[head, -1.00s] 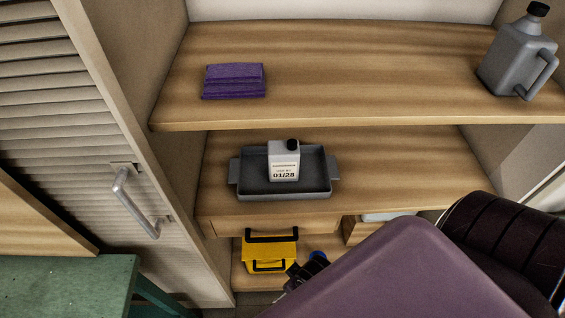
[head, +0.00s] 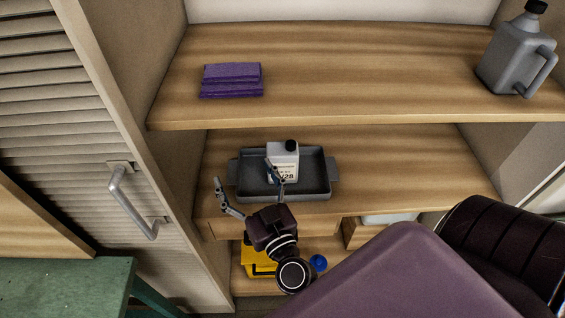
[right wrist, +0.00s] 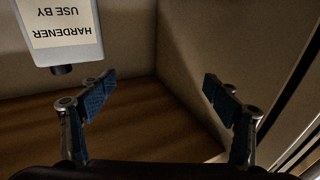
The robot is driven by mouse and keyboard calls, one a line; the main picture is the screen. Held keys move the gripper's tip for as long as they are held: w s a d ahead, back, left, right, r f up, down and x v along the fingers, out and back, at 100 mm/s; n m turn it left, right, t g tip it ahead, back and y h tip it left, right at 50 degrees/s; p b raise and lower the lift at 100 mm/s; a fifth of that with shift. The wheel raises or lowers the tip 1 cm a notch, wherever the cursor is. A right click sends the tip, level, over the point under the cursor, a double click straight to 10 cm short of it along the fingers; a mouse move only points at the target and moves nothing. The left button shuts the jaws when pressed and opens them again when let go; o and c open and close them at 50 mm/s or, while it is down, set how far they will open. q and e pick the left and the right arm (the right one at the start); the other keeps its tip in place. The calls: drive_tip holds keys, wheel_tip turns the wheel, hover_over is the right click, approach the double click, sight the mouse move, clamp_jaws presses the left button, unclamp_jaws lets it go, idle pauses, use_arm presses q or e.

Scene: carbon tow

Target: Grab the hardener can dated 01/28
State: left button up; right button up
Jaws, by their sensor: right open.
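The hardener can (head: 284,150) is a small white-grey can with a black cap. It stands upright in a dark grey tray (head: 316,191) on the middle shelf. Its label reads 01/28 in the earlier head view; now a finger partly covers the date. My right gripper (head: 245,175) is open and empty at the tray's front left, with one finger in front of the can and the other left of the tray. In the right wrist view the can (right wrist: 65,52) appears upside down at upper left, mostly outside the gap between the fingers (right wrist: 158,92). My left gripper is out of view.
The upper shelf above holds a folded purple cloth (head: 231,80) and a grey jug (head: 517,62). Below are a yellow box (head: 258,268), partly hidden, and a blue-capped item (head: 319,262). A louvred door with a handle (head: 132,203) stands at left. The middle shelf's right side is clear.

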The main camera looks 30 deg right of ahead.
sight(282, 152)
drive_tip(key=s+d+m+g+h, duration=0.1)
drive_tip(key=d+h, duration=0.1)
drive_tip(key=d, duration=0.1)
drive_tip(key=s+d+f+m+g+h, duration=0.1)
drive_tip(key=d+m+h, duration=0.1)
drive_tip(key=s+d+f+m+g+h, duration=0.1)
drive_tip(key=d+h, duration=0.1)
drive_tip(key=d, duration=0.1)
drive_tip(key=shift+d+f+m+h, duration=0.2)
drive_tip(key=shift+d+m+h, duration=0.1)
drive_tip(key=shift+h, duration=0.1)
drive_tip(key=shift+w+d+f, duration=0.1)
drive_tip(key=shift+d, duration=0.15)
drive_tip(key=shift+h, duration=0.3)
drive_tip(key=x, duration=0.7)
drive_tip(key=shift+w+d+f+p, duration=0.15)
drive_tip(key=shift+f+p, duration=0.2)
drive_tip(key=shift+f, duration=0.05)
drive_tip(key=shift+c, duration=0.7)
drive_tip(key=shift+r, duration=0.15)
drive_tip(key=c, duration=1.5)
